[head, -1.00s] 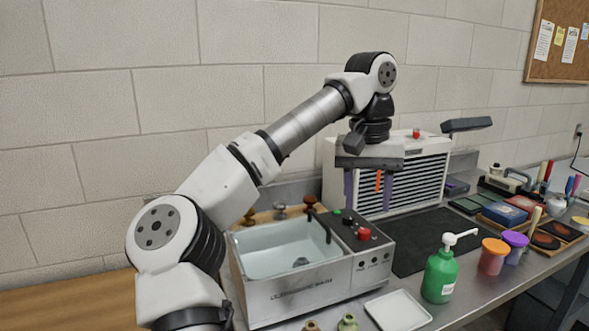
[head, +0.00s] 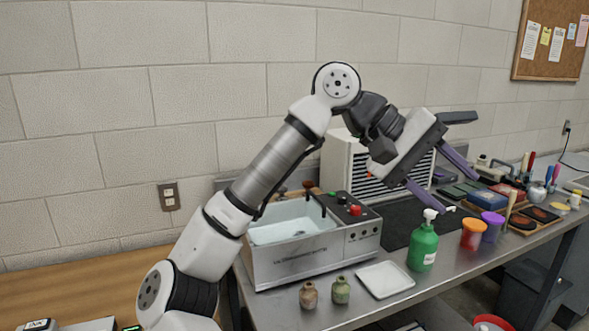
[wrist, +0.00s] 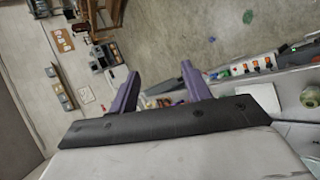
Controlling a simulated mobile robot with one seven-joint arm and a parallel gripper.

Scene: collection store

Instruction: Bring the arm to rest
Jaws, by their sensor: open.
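My gripper (head: 440,175) is in the air above the bench, in front of the white slatted cabinet. Its two purple fingers are spread well apart with nothing between them, and they point down to the right. In the wrist view the two purple fingers (wrist: 158,92) also show apart and empty, with the floor and distant furniture beyond them. My arm rises from the lower left, bends at a high elbow and comes down to the gripper.
Below stand an ultrasonic bath (head: 300,257), two small pots (head: 341,290), a white tray (head: 385,279) and a green pump bottle (head: 423,247). Orange (head: 473,234) and purple (head: 492,227) cups stand to the right. The slatted cabinet (head: 345,165) is behind.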

